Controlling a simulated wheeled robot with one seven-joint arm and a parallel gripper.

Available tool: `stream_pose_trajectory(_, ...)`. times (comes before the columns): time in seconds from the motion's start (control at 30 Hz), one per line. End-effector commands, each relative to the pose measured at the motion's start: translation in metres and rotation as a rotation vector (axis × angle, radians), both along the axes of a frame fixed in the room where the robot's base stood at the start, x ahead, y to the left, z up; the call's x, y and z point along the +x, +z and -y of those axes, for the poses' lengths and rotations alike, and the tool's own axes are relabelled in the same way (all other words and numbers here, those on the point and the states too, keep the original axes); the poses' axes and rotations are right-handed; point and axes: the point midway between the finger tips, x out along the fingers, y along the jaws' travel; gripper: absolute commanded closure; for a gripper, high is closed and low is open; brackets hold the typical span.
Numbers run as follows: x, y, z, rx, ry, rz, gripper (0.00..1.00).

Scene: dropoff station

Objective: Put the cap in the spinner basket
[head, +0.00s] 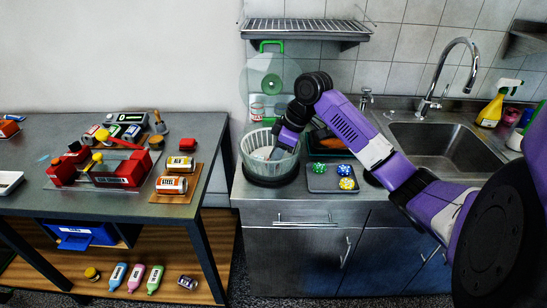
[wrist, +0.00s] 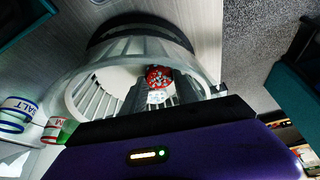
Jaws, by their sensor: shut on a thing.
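The cap (wrist: 158,77) is red with white speckles and shows between my fingers in the wrist view. My gripper (wrist: 160,92) is shut on it. In the head view my gripper (head: 271,153) reaches down into the spinner basket (head: 250,152), a pale slatted bowl on a black round base. The basket's slatted wall (wrist: 82,92) surrounds the fingers in the wrist view. The cap is hidden in the head view. I cannot tell whether the cap touches the basket floor.
A clear round lid (head: 258,78) with a green handle stands behind the basket. A dark tray (head: 318,188) with green, blue and yellow speckled pieces lies to its right. The sink (head: 445,145) is farther right. A cluttered workbench (head: 215,130) stands to the left.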

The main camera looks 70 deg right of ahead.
Motion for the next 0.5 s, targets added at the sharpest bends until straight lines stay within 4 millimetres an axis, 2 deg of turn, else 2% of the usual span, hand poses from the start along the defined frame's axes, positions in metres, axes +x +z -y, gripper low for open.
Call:
stream_pose_trajectory(0.33,0.0003,-0.005,-0.0003,0.001,0.0,0.0,1.0)
stream_pose_trajectory(0.37,0.0002,-0.0041,-0.0001,0.0,0.001,0.0,0.6)
stream_pose_trajectory(0.4,0.0002,-0.0037,-0.0001,0.0,0.001,0.0,0.55)
stream_pose_trajectory(0.5,0.0002,-0.0037,-0.0001,0.0,0.001,0.0,0.55)
